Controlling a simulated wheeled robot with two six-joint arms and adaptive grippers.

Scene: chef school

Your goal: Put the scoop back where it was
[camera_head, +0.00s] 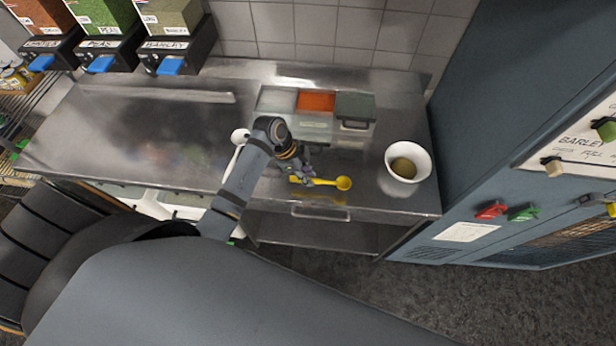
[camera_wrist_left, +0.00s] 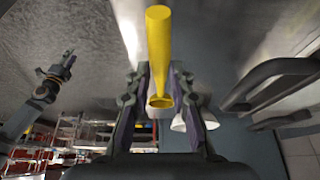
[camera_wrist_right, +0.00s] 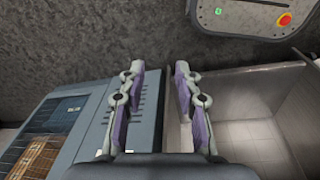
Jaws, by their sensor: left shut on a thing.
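A yellow scoop (camera_head: 343,183) is just above or on the steel counter (camera_head: 200,150), near its front edge; I cannot tell whether it touches. My left gripper (camera_head: 302,174) is shut on the scoop's handle, and its round end points right. In the left wrist view, the scoop (camera_wrist_left: 159,45) stands out between the left fingers (camera_wrist_left: 160,100). In the right wrist view, my right gripper (camera_wrist_right: 159,85) has its fingers apart with nothing between them. It is not clearly visible in the head view.
A white bowl (camera_head: 422,158) with tan contents stands right of the scoop. Labelled dispensers (camera_head: 170,55) hang at the back left. A tall blue-grey cabinet (camera_head: 480,130) borders the counter's right end. The left counter is mostly clear.

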